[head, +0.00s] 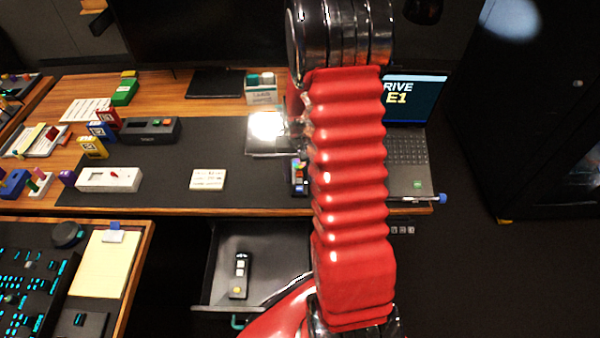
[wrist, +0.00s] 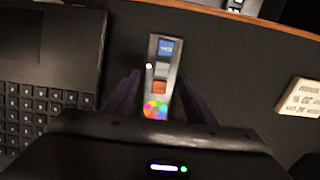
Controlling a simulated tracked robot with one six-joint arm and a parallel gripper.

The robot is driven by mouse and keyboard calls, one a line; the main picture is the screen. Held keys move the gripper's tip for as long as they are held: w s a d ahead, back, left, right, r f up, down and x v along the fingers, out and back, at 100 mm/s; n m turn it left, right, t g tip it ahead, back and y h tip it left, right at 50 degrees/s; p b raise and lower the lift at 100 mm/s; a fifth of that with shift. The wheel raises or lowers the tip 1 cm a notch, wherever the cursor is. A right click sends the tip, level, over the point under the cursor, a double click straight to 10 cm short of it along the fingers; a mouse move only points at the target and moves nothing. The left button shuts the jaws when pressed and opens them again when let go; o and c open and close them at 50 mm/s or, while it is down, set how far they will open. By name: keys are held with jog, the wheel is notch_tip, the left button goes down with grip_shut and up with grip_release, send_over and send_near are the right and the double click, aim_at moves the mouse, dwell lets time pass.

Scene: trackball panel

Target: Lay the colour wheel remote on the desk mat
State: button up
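The colour wheel remote (wrist: 160,75) is a slim grey bar with blue, grey and orange buttons and a rainbow disc at one end. In the wrist view it lies flat over the dark desk mat (wrist: 225,62), apparently resting on it. It also shows in the head view (head: 299,177), partly behind my red arm, near the front edge of the mat (head: 150,195). My gripper (wrist: 160,84) is open, with one dark finger on each side of the remote and a narrow gap showing. In the head view my gripper is hidden behind my arm.
A laptop (head: 408,150) stands right of the remote, and a white card (head: 208,179) lies left of it on the mat. An open drawer (head: 270,265) below the desk holds another small remote (head: 239,275). A white device (head: 109,179) sits at the mat's left.

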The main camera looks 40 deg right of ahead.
aim_at(299, 174)
jog(key=shift+o, duration=1.1)
jog(key=shift+r, duration=0.1)
notch_tip(299, 174, up, 12)
